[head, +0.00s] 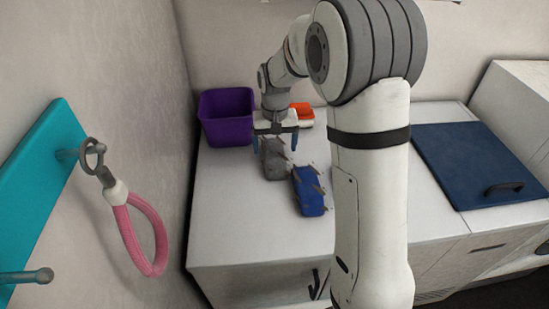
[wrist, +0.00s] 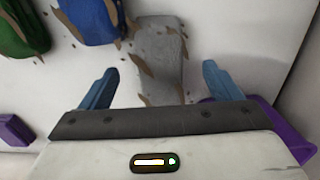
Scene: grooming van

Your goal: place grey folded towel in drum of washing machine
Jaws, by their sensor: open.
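The grey folded towel (head: 275,164) lies on the white counter, with brown patches along its edges. In the wrist view the grey towel (wrist: 161,52) lies between and ahead of the two blue fingers. My gripper (head: 275,146) is open above the towel's far end, one finger to each side.
A blue folded towel (head: 309,191) lies close beside the grey one. The wrist view also shows a green towel (wrist: 22,28). A purple bin (head: 226,132) and an orange item (head: 302,113) stand behind. A dark blue lid (head: 470,165) lies right. A pink leash loop (head: 140,238) hangs left.

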